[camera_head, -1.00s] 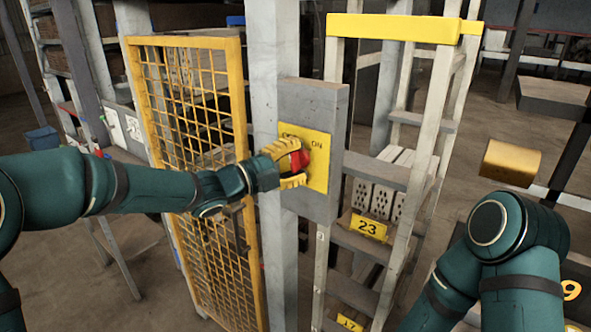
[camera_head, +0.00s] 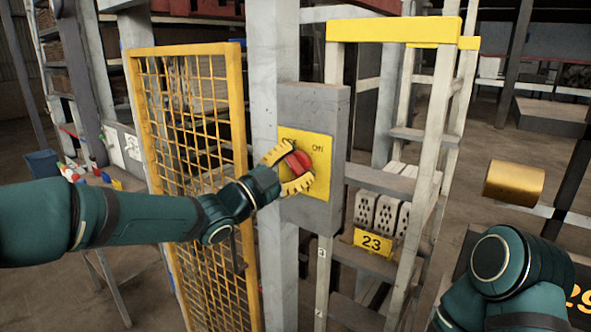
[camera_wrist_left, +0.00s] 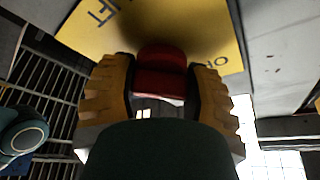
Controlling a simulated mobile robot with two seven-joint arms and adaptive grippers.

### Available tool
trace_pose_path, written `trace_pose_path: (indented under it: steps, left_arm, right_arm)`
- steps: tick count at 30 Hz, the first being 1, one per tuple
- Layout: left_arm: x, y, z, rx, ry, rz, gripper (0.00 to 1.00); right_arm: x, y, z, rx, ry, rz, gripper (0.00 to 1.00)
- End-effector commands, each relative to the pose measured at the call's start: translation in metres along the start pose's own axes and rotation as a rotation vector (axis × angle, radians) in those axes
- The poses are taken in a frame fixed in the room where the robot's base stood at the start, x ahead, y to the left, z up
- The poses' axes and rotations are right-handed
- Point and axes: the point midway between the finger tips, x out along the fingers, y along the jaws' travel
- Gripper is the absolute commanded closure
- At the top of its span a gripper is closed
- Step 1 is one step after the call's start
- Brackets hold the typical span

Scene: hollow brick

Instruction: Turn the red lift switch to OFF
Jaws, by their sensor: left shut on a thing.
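The plate is on a grey box (camera_head: 337,122) fixed to a pale post. My left gripper (camera_head: 289,172) has its two yellow toothed fingers shut on the switch, tilted in the picture. In the left wrist view the red switch (camera_wrist_left: 160,72) sits between the fingers (camera_wrist_left: 160,98), partly hidden by my wrist. The plate there (camera_wrist_left: 90,30) shows part of its lettering. My right arm shows at lower right, but its gripper is out of view.
A yellow mesh gate (camera_head: 235,110) stands left of the post, close to my left arm. A gold cylinder (camera_head: 514,183) is at right.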

Motion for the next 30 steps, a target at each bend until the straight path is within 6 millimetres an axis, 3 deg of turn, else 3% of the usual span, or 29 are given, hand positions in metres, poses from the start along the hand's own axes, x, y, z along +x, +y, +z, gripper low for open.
trace_pose_path:
  steps: [12,13,15,25,30]
  left_arm:
    - [0.000,0.000,0.000,-0.010,-0.001,-0.002,0.85]
    - [0.000,0.000,0.000,-0.009,-0.001,-0.002,0.44]
    - [0.000,0.000,0.000,-0.009,-0.001,-0.002,0.19]
    - [-0.001,0.000,0.000,-0.007,-0.001,-0.002,0.17]
    - [-0.016,0.000,0.001,-0.006,-0.004,-0.002,0.17]
  right_arm:
    - [0.001,0.000,0.000,0.000,0.001,0.000,1.00]
    - [0.001,0.000,0.000,0.000,0.001,0.000,1.00]
    - [0.001,0.000,0.000,0.000,0.001,0.000,1.00]
    - [0.001,0.000,0.000,0.000,0.001,0.000,1.00]
    - [0.001,0.000,0.000,0.000,0.001,0.000,1.00]
